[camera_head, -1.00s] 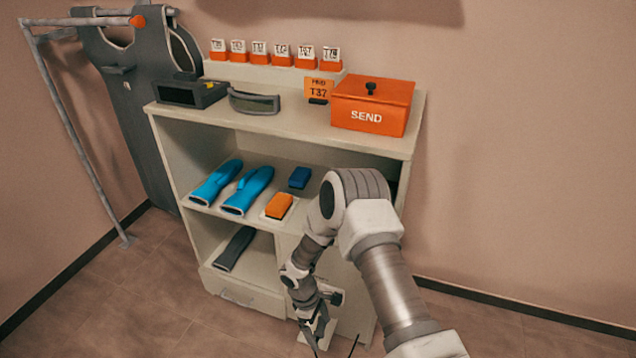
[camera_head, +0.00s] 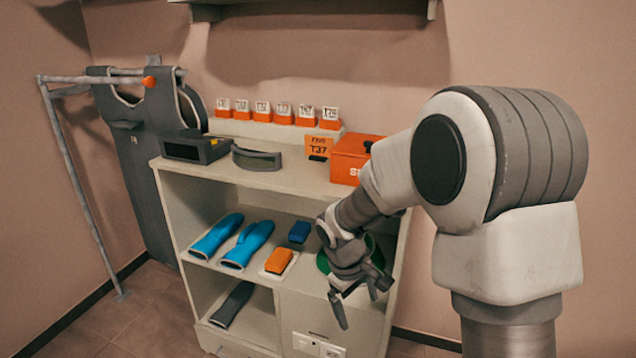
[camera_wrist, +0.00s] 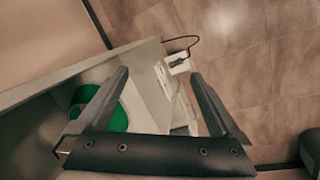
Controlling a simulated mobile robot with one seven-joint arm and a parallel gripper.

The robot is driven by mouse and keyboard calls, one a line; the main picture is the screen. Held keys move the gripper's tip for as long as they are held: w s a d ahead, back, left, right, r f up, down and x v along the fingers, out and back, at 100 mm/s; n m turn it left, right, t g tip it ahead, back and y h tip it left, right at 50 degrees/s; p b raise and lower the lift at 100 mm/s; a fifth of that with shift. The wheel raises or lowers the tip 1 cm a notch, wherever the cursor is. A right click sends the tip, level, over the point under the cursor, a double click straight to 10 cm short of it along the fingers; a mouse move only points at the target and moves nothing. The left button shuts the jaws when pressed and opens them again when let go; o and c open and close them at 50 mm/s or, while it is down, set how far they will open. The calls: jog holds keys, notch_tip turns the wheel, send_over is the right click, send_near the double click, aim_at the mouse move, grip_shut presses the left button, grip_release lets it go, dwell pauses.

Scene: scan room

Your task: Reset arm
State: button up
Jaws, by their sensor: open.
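My gripper (camera_head: 357,300) is open and empty in the head view, in front of the right part of the shelf unit (camera_head: 280,178). Its fingers point down toward the lower right. In the wrist view my gripper (camera_wrist: 160,90) shows two dark fingers spread apart with nothing between them but the unit's edge and the floor. My arm is raised and bent, and hides part of the orange SEND box (camera_head: 350,158) on the unit's top.
A green round thing (camera_head: 322,262) sits behind my gripper; it shows in the wrist view (camera_wrist: 117,118). Blue gloves (camera_head: 247,244), an orange block (camera_head: 278,261) and a blue block (camera_head: 299,231) lie on the middle shelf. A white socket panel (camera_head: 318,345) is below. Open floor (camera_wrist: 260,75) lies beside the unit.

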jog(key=s+d+r+m+t+y, duration=0.1)
jog(key=s+d+r+m+t, duration=0.2)
jog(key=s+r, duration=0.75)
jog(key=s+d+r+m+t+y, duration=0.1)
jog(key=s+d+r+m+t, duration=0.3)
jog(key=s+r, duration=0.65)
notch_tip(320, 180, up, 20)
jog(key=a+m+g+p, duration=0.1)
jog(key=g+p, duration=0.1)
jog(key=p, duration=2)
jog(key=shift+s+a+r+g, duration=0.15)
jog(key=shift+s+r+g, duration=0.05)
jog(key=shift+s+g, duration=0.15)
jog(key=shift+c, duration=0.2)
